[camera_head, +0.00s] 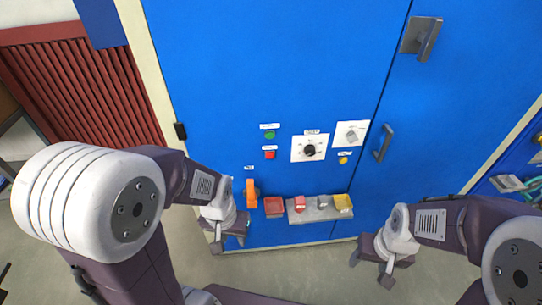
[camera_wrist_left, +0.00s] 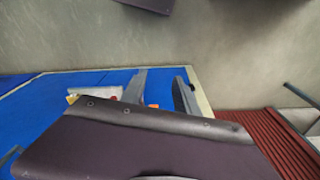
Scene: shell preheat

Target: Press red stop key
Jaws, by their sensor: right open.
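A small red key (camera_head: 269,155) sits on the blue cabinet front, just below a green key (camera_head: 269,135), with a white label above each. My left gripper (camera_head: 229,240) is low at the left, below the red key and apart from it. In the left wrist view its two fingers (camera_wrist_left: 159,92) stand apart with nothing held between them. The red key cannot be made out in that view. My right gripper (camera_head: 371,267) is open and empty at the lower right, in front of the cabinet and away from the keys.
An orange handle (camera_head: 251,193) stands close above my left gripper. Beside it are a red block (camera_head: 274,207) and a grey shelf (camera_head: 320,214) with small items. A black dial (camera_head: 309,150), a grey knob (camera_head: 351,134) and a door handle (camera_head: 384,143) lie right of the keys.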

